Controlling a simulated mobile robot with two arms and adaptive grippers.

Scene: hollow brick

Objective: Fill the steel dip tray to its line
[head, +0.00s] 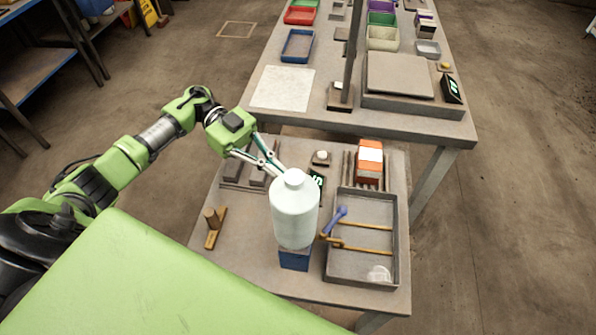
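The steel dip tray (352,265), a shallow grey rectangular tray, lies on the near table's right side. Two yellow-brown bars cross it, and a blue-handled tool (338,216) lies at its left wall. A small clear item (379,273) sits in its near right corner. No fill line or liquid level can be made out. A pale white bottle (295,215) is upright left of the tray, its base overlapping a blue block (294,260). My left gripper (278,172) reaches the bottle's shoulder; its fingertips are partly hidden, so its grip is unclear. My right gripper is out of view.
An orange-and-white box (369,160) stands in a rack behind the tray. A dark display (317,184) is partly hidden by the bottle. A wooden peg stand (214,228) is at left. A second table (290,118) with bins and a post stands behind.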

